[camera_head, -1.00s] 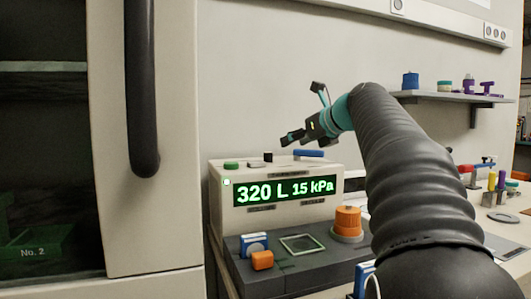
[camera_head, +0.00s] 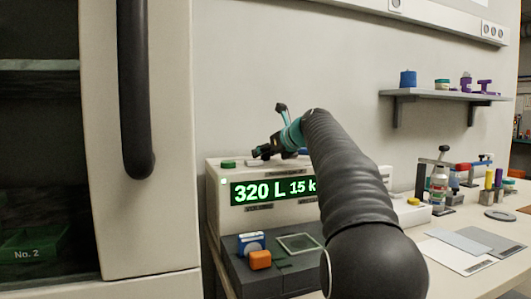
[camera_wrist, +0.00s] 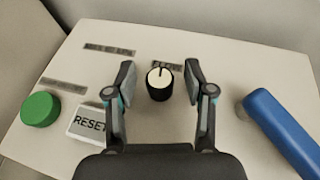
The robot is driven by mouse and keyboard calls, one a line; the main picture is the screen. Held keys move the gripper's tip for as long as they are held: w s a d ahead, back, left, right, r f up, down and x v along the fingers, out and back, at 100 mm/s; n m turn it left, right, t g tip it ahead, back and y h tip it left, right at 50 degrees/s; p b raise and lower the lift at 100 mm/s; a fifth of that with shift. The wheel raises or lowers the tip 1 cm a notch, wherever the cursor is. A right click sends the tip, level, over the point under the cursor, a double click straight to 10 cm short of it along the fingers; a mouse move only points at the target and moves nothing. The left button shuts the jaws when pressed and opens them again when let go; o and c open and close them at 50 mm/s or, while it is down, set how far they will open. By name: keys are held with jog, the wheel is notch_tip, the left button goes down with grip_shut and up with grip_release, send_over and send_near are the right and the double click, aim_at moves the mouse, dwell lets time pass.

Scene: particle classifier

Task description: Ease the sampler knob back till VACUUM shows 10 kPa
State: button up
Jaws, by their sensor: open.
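The sampler (camera_head: 216,190) is a cream box with a lit green display (camera_head: 270,190). The display reads 320 L and 15 k, and my arm covers the rest of the unit. In the wrist view, a black knob with a white cap and dark pointer line (camera_wrist: 160,84) stands on the sampler's top, by a label that seems to read FLOW. Its pointer is towards the top of the picture. My gripper (camera_wrist: 160,74) is open, with one finger either side of the knob and a gap at each side. In the head view, my gripper (camera_head: 258,155) is low over the sampler's top.
On the sampler's top are a green button (camera_wrist: 41,108), a white RESET button (camera_wrist: 90,123) and a blue bar handle (camera_wrist: 281,132). Below the display are a blue-and-white box (camera_head: 251,243) and an orange block (camera_head: 260,260). A cabinet door handle (camera_head: 136,90) stands at left.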

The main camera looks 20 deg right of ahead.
jog(key=shift+w+f, duration=0.1)
jog(key=shift+w, duration=0.15)
grip_shut()
jog(key=shift+n, duration=0.3)
jog(key=shift+y, duration=0.5)
jog(key=shift+n+y, duration=0.3)
jog(key=shift+n, duration=0.2)
grip_release()
